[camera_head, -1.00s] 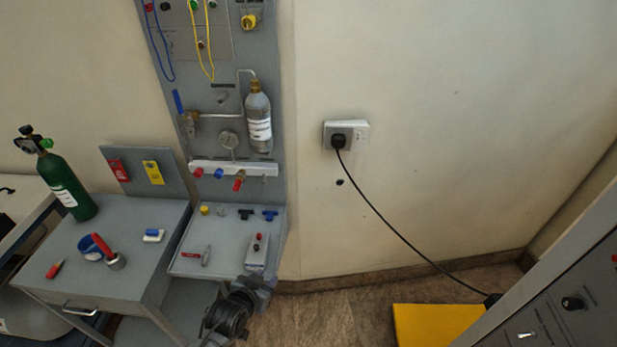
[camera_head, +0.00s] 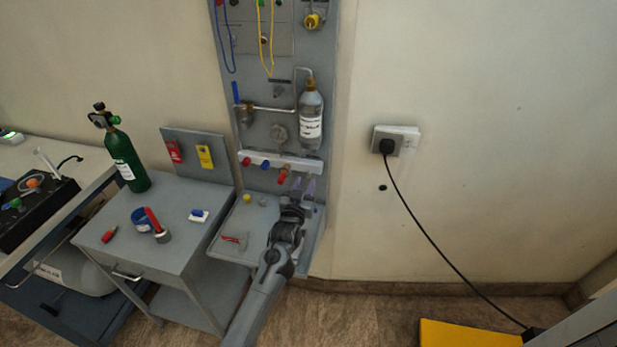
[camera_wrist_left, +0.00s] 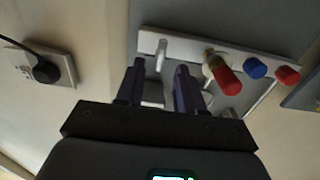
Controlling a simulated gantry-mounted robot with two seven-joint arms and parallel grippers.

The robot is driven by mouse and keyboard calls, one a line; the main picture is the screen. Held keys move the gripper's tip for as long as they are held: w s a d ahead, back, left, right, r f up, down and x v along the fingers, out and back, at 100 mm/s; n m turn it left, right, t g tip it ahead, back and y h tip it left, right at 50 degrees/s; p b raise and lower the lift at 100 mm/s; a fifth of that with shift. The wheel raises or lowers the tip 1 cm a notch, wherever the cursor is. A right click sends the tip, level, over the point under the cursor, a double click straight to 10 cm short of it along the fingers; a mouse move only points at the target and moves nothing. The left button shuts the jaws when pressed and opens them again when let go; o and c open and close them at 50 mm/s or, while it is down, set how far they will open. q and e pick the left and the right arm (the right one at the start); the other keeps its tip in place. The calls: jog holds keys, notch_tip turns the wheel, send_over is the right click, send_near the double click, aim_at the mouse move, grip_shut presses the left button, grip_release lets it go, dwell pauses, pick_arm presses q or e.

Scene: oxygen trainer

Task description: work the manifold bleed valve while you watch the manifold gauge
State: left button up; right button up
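The white manifold bar (camera_head: 305,166) crosses the grey wall panel. It carries a red knob (camera_head: 246,161), a blue knob (camera_head: 265,165) and a brass valve with a red knob (camera_head: 283,177); no readable label tells which is the bleed valve. My left gripper (camera_head: 303,188) is just below and right of the brass valve. In the left wrist view, the left gripper (camera_wrist_left: 160,68) is open, fingers apart, with the brass valve (camera_wrist_left: 224,74) outside them to the right. My right gripper is not in view.
A grey shelf (camera_head: 222,249) below the bar holds small parts, partly hidden by my left arm. A labelled bottle (camera_head: 311,108) hangs above the bar's right end. A side table (camera_head: 180,240) with tools and a green cylinder (camera_head: 126,160) stands left. A wall socket (camera_head: 408,136) is right.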

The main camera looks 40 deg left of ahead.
aim_at(308, 176)
pick_arm(q)
jog(key=shift+b+x, duration=0.5)
jog(key=shift+x, duration=2.2)
jog(key=shift+c, duration=0.3)
grip_shut()
